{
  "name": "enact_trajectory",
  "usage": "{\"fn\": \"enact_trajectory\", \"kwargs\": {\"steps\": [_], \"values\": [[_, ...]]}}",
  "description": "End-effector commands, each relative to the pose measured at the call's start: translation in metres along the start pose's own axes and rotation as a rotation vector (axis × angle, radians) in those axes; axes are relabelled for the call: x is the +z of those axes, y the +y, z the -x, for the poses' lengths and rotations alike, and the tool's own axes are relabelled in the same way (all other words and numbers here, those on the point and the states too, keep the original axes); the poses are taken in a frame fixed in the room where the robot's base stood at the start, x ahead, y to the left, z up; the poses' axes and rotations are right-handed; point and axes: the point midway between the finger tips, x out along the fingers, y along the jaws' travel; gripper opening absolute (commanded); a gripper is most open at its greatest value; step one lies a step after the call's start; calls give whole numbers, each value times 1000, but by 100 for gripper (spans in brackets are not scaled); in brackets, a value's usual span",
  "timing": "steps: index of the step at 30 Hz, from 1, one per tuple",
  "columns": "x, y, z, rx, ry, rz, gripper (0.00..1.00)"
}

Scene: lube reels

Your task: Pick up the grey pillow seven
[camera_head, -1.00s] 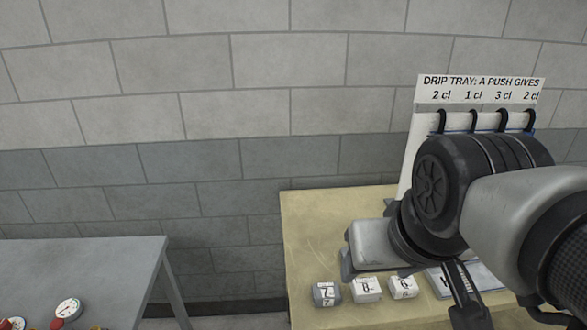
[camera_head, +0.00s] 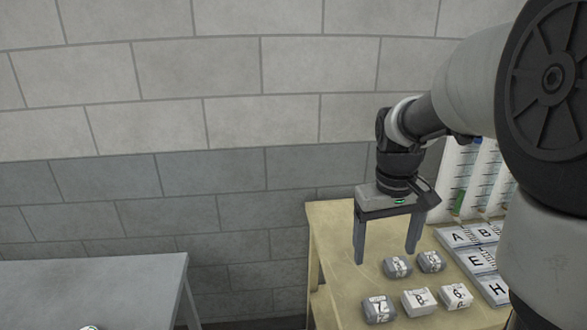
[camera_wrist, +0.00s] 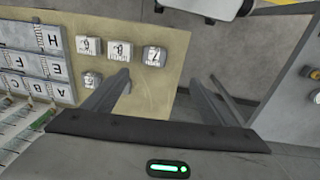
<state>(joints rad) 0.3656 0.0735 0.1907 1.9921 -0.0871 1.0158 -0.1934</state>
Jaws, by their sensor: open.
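The grey pillow with a 7 (camera_head: 379,309) lies on the tan table at the front left of a small group of pillows. In the wrist view the pillow seven (camera_wrist: 154,56) shows ahead of the fingertips, near the table's edge. My gripper (camera_head: 386,256) is open and empty, pointing down above the table, behind the pillow seven in the head view. Its fingers do not touch any pillow. In the wrist view my gripper (camera_wrist: 169,75) has one finger over the table and one past its edge.
White pillows marked 8 (camera_head: 418,301) and 6 (camera_head: 457,296) lie right of the seven. Two more grey pillows (camera_head: 397,266) (camera_head: 431,261) lie behind. Lettered tray cells (camera_head: 476,262) stand to the right. A grey table (camera_head: 95,290) is at left, across a gap.

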Motion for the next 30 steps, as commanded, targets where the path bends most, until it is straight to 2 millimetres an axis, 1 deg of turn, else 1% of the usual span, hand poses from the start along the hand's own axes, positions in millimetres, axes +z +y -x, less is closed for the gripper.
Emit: {"fn": "enact_trajectory", "kwargs": {"steps": [1, 3, 8, 11, 21, 25, 30], "values": [[-7, 11, -20, -24, -22, -14, 78], [-14, 19, -36, -47, -35, -20, 78], [-20, 29, -56, -72, -49, -28, 78], [-19, 28, -70, -76, -51, -28, 78], [-15, 22, -144, -75, -53, -26, 78], [-14, 21, -163, -74, -51, -27, 78], [-14, 20, -174, -73, -49, -26, 78]]}}
